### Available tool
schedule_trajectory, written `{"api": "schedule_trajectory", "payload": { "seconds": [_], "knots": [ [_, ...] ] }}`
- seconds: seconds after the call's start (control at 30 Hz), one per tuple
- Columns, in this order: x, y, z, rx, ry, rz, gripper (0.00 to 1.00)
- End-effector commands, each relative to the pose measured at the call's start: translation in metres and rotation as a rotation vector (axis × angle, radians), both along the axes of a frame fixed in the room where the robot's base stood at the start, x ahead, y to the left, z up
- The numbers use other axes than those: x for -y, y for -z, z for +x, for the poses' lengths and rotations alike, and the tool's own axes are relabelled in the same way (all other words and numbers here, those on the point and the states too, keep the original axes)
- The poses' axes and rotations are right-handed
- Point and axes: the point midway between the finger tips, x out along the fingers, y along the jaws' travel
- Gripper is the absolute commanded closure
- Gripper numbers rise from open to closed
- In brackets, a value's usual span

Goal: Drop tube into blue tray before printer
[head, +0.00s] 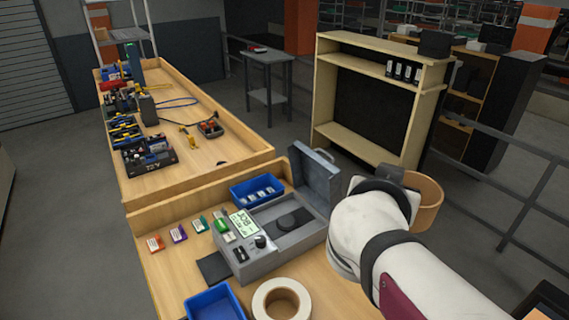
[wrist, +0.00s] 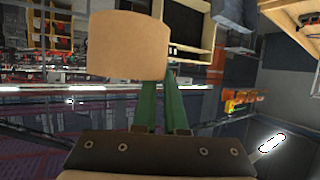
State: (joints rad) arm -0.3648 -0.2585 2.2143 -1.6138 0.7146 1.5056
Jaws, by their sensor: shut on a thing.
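A short tan cardboard tube (head: 426,200) is held in the air at the right, past the end of my white arm. It also shows in the wrist view (wrist: 130,45), at the tips of the green fingers of my gripper (wrist: 161,84). The gripper is shut on it; in the head view my arm hides the fingers. One blue tray (head: 213,304), its visible floor bare, is at the front edge of the picture, partly cut off. Another blue tray (head: 257,190) holds small white items behind a grey device (head: 270,232), probably the printer, with a screen and a raised lid.
A white roll with a tan core (head: 281,300) lies right of the front tray. Small coloured pieces (head: 178,234) and a dark pad (head: 214,268) lie left of the device. A tool-covered bench (head: 190,150) stands behind, and a wooden shelf (head: 375,95) at the back right.

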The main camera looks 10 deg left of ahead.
Motion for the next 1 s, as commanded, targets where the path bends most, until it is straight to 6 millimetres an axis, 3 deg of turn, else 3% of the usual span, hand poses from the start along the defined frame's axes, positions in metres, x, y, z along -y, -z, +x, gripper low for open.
{"api": "schedule_trajectory", "payload": {
  "seconds": [0.17,0.3,0.37,0.5,0.6,0.8,1.0],
  "knots": [
    [-0.073,0.042,0.017,-0.007,-0.007,-0.006,1.0],
    [-0.145,0.084,0.014,-0.005,0.002,-0.006,1.0],
    [-0.179,0.104,0.006,-0.003,0.005,-0.006,1.0],
    [-0.251,0.151,-0.029,0.0,0.008,-0.004,1.0],
    [-0.286,0.177,-0.058,0.0,0.006,-0.002,1.0],
    [-0.318,0.206,-0.095,0.0,-0.001,0.0,1.0],
    [-0.321,0.229,-0.099,-0.001,-0.001,-0.003,1.0]
  ]
}}
